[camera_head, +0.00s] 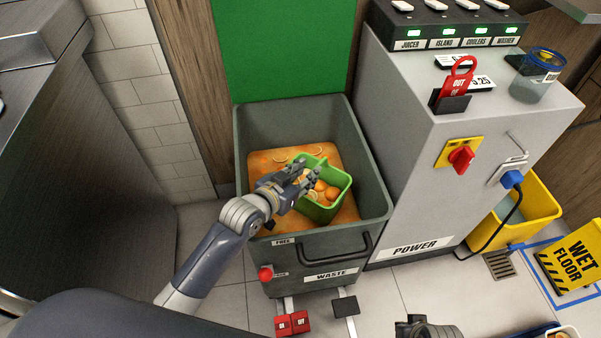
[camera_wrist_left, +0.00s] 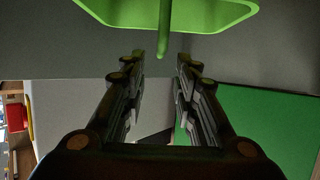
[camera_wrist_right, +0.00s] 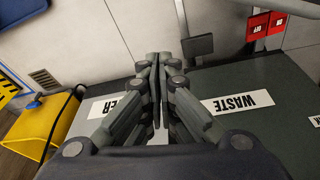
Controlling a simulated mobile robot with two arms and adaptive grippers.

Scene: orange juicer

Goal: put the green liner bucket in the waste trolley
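The green liner bucket (camera_head: 322,209) is inside the opening of the grey waste trolley (camera_head: 378,190), over a layer of orange waste. It holds several oranges and peels. I cannot tell whether it rests fully on the waste. My left gripper (camera_head: 308,174) is at the bucket's left rim. In the left wrist view, its fingers (camera_wrist_left: 160,58) are apart, with a thin green part of the bucket (camera_wrist_left: 163,28) between the tips and gaps on both sides. My right gripper (camera_wrist_right: 157,58) is shut and empty, low in front of the trolley; it shows partly in the head view (camera_head: 425,328).
The green lid (camera_head: 284,50) stands open behind the trolley. A grey power cabinet (camera_head: 420,140) is close on the right, with a red tag and jar on top. Red and black pedals (camera_head: 292,323) are below. A yellow bin (camera_head: 535,205) and wet-floor sign (camera_head: 572,262) stand farther right.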

